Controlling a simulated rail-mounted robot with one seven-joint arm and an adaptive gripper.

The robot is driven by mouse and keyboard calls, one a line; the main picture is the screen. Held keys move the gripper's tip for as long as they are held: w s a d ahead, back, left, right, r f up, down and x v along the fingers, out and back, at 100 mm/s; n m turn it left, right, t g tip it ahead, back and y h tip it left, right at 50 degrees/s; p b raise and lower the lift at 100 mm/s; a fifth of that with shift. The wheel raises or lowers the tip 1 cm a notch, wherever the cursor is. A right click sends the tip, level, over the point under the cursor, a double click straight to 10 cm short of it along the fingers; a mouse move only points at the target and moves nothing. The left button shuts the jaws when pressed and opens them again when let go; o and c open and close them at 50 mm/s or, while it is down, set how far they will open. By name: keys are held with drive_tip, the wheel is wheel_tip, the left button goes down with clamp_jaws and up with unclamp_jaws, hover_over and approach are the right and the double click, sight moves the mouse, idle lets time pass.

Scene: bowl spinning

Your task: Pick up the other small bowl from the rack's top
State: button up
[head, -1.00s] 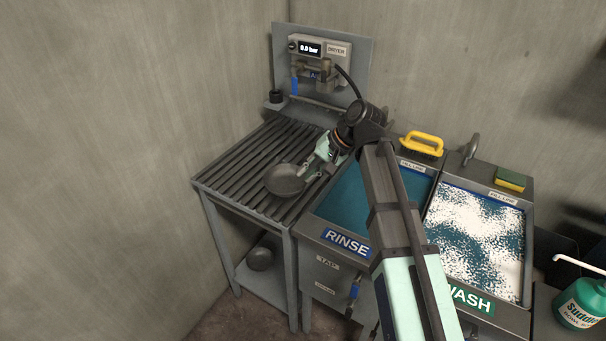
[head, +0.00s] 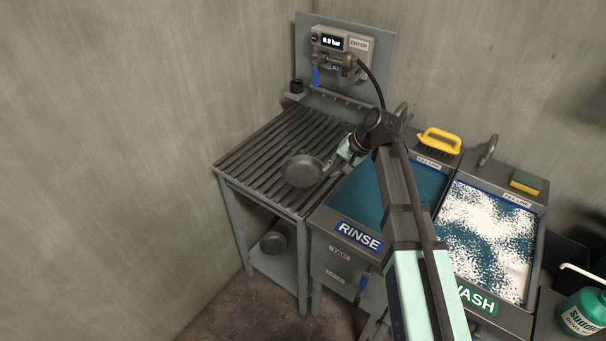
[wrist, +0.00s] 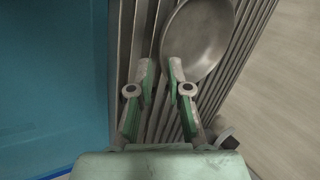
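A small grey metal bowl (head: 303,171) sits on the slatted top of the rack (head: 262,150), near its front edge; it also shows in the wrist view (wrist: 203,40), just ahead and to the right. My gripper (wrist: 160,66) is open, its two green-padded fingers apart. The right finger overlaps the bowl's near-left rim in the wrist view; I cannot tell whether it touches. In the head view my gripper (head: 334,166) is partly hidden by my wrist, just right of the bowl. Another bowl (head: 272,242) lies on the rack's lower shelf.
The rinse basin (head: 410,188) with blue water adjoins the rack on the right, then the foamy wash basin (head: 490,230). A yellow-handled brush (head: 439,140) and a sponge (head: 525,181) lie at the back. The dryer panel (head: 340,50) stands behind the rack, with a hose.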

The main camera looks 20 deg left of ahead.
sight(322, 175)
drive_tip(key=shift+p+x, duration=0.95)
drive_tip(key=shift+x, duration=2.05)
drive_tip(key=shift+r, duration=0.1)
clamp_jaws()
drive_tip(key=shift+a, duration=0.1)
